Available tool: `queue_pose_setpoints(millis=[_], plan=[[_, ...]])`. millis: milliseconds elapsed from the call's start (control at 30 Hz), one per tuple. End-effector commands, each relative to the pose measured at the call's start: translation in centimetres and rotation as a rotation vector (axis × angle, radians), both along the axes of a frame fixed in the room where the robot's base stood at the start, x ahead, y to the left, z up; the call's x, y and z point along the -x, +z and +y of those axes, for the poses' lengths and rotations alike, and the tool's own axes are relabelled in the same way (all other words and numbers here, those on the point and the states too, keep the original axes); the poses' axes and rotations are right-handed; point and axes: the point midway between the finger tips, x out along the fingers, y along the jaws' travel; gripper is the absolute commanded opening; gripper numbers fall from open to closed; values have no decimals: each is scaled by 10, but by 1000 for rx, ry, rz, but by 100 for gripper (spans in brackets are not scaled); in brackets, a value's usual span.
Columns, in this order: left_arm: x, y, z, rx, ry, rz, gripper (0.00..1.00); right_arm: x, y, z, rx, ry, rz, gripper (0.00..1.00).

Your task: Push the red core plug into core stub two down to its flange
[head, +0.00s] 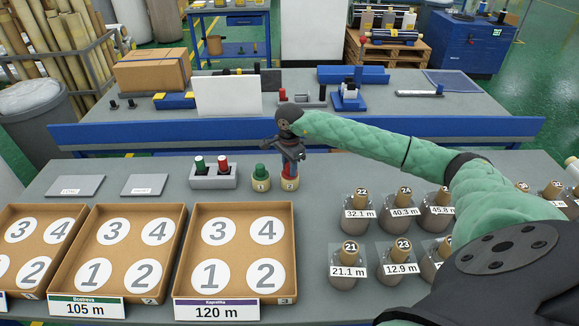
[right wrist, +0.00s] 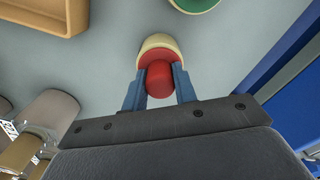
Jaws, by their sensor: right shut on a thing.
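The red core plug (head: 290,169) is upright at the mouth of core stub two (head: 289,184), a short tan tube labelled 2. In the right wrist view the plug's red knob (right wrist: 160,79) is between the blue fingers, with its wider red part against the stub's cream rim (right wrist: 157,42). I cannot tell whether a gap is left under the flange. My right gripper (head: 289,157) points down over stub two and is shut on the plug. Core stub one (head: 261,185) stands just left with a green plug (head: 261,171) in it. My left gripper is out of view.
A grey holder (head: 213,182) with a green and a red piece stands left of the stubs. Numbered trays (head: 183,250) lie in front. A blue rail (head: 200,133) runs behind.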

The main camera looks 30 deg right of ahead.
Motion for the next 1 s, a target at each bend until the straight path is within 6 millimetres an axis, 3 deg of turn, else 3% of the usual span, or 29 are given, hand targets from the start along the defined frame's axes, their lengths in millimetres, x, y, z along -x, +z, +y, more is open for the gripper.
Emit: queue_pose_setpoints(millis=[367, 400, 500, 533, 833, 1000], plan=[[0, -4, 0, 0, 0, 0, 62, 0, -5, 0, 0, 0, 0, 6], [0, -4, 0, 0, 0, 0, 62, 0, -5, 0, 0, 0, 0, 32], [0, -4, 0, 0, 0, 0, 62, 0, -5, 0, 0, 0, 0, 51], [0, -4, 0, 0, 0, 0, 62, 0, -5, 0, 0, 0, 0, 53], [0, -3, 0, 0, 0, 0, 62, 0, -5, 0, 0, 0, 0, 53], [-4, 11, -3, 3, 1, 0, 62, 0, -5, 0, 0, 0, 0, 53]])
